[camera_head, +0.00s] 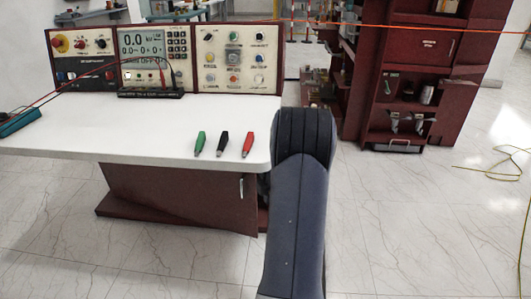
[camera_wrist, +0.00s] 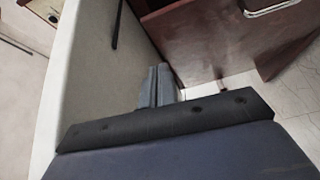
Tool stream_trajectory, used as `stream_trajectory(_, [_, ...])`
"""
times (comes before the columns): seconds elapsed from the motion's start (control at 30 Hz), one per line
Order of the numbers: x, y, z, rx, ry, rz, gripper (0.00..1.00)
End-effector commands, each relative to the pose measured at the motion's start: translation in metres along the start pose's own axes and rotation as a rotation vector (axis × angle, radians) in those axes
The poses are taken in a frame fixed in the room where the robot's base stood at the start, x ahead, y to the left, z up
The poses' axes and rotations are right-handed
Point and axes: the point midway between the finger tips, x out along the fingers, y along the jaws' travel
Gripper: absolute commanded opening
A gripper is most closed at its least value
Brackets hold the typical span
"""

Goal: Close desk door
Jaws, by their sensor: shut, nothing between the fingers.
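The desk has a white top (camera_head: 110,125) over a dark red body (camera_head: 180,192). A small silver handle (camera_head: 241,186) shows near the right end of its front face. I cannot clearly tell how far the door stands open. My arm rises in front of the desk's right end and hides that corner; my gripper is hidden in the head view. In the wrist view my gripper (camera_wrist: 158,88) is shut and empty, its grey fingers together beside a pale panel (camera_wrist: 85,75) on the left. I cannot tell whether they touch it.
Green (camera_head: 200,143), black (camera_head: 222,144) and red (camera_head: 248,144) clips lie on the desktop. A control panel (camera_head: 165,58) stands along its back. A dark red cabinet (camera_head: 425,60) stands at the back right. Marble floor (camera_head: 400,220) is open to the right.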

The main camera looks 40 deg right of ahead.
Motion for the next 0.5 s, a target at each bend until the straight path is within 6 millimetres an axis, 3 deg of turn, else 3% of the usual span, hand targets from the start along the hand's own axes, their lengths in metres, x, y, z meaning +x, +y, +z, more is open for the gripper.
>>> stream_trajectory(0.27, [0.003, -0.005, 0.001, -0.092, 0.044, -0.026, 0.00])
stream_trajectory(0.5, [0.046, -0.007, -0.002, -0.090, 0.044, -0.023, 0.00])
